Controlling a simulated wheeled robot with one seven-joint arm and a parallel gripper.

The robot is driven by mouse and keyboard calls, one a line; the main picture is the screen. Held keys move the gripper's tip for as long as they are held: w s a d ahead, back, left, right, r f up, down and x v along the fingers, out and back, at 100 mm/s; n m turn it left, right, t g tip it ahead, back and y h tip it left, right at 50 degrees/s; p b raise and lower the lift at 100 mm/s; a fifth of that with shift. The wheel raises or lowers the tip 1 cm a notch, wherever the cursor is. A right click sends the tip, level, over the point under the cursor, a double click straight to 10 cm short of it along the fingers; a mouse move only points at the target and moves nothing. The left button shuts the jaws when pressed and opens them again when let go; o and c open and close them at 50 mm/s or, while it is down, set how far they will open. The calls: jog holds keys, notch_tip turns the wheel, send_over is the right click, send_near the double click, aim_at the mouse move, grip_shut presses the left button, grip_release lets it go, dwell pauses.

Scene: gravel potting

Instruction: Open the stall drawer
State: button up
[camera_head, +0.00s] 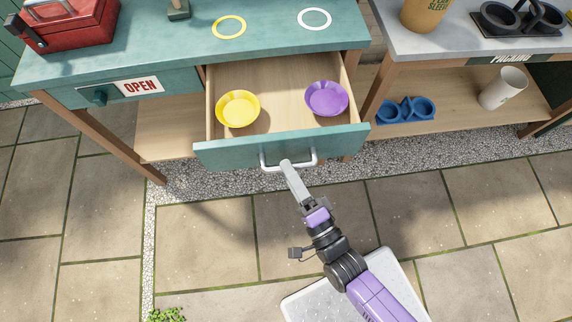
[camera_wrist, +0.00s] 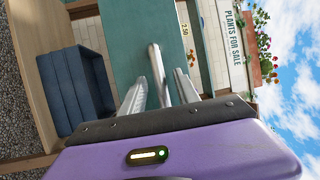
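The stall drawer (camera_head: 270,148) is pulled well out from under the teal counter. Its teal front carries a pale bar handle (camera_head: 308,160). Inside, a yellow bowl (camera_head: 238,108) sits at left and a purple bowl (camera_head: 327,98) at right. My gripper (camera_head: 286,166) is at the middle of the handle. In the wrist view, the handle (camera_wrist: 156,65) runs between the two fingers of my gripper (camera_wrist: 163,85), with a gap showing on each side. The fingers look apart; whether either one touches the handle is hard to tell.
A red box (camera_head: 75,25), a yellow ring (camera_head: 229,27) and a white ring (camera_head: 314,18) are on the counter (camera_head: 165,35). At right, a second bench has a lower shelf with a blue holder (camera_head: 405,110) and a white cup (camera_head: 503,88). Paving before the drawer is clear.

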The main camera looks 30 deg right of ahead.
jog(key=v, duration=0.6)
jog(key=shift+b, duration=0.3)
jog(key=s+d+r+n+g+h+p, duration=0.1)
jog(key=s+d+r+n+g, duration=0.4)
jog(key=s+r+n, duration=0.8)
jog(key=d+r+n+p, duration=0.1)
jog(key=d+r+n, duration=0.1)
jog(key=n, duration=0.1)
jog(key=shift+d+h, duration=0.25)
jog(key=shift+h, duration=0.15)
jog(key=shift+s, duration=0.1)
dwell(0.5)
